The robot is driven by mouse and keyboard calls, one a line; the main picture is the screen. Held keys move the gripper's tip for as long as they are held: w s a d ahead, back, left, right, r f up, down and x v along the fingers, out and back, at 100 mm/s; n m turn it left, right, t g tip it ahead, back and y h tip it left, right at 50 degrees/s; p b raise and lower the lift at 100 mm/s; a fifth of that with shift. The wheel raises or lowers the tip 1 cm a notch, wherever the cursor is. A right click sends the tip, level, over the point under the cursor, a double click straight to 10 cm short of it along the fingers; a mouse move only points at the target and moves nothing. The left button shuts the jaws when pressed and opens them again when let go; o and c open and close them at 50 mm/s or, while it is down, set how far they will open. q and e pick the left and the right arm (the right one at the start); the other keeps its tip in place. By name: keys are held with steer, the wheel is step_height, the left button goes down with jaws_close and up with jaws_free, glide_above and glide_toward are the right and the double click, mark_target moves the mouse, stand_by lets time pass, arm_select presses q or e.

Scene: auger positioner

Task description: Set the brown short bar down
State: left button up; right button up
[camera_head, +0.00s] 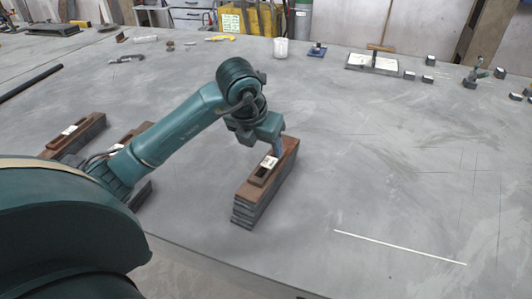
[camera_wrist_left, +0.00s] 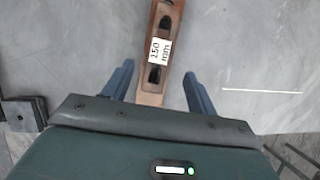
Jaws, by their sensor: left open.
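The brown short bar (camera_head: 258,178), slotted and with a white label, lies on a brown-topped stack of dark plates (camera_head: 243,215) near the middle of the table. In the left wrist view the bar (camera_wrist_left: 153,76) carries a label reading "150 mm". My left gripper (camera_head: 277,148) is at the far end of this stack. Its two blue fingers (camera_wrist_left: 159,78) are open, one on each side of the bar, with gaps visible. Whether the bar lies flat on the stack is hard to tell. My right gripper is not in view.
More brown-topped stacks (camera_head: 85,128) stand at the left, partly hidden by my arm. A thin white line (camera_head: 400,247) marks the table at the front right. A white cup (camera_head: 281,48) and small blocks (camera_head: 428,79) stand farther back. The table right of the stack is clear.

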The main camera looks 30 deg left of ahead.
arm_select(q)
steer(key=v, duration=0.5)
stand_by(0.5)
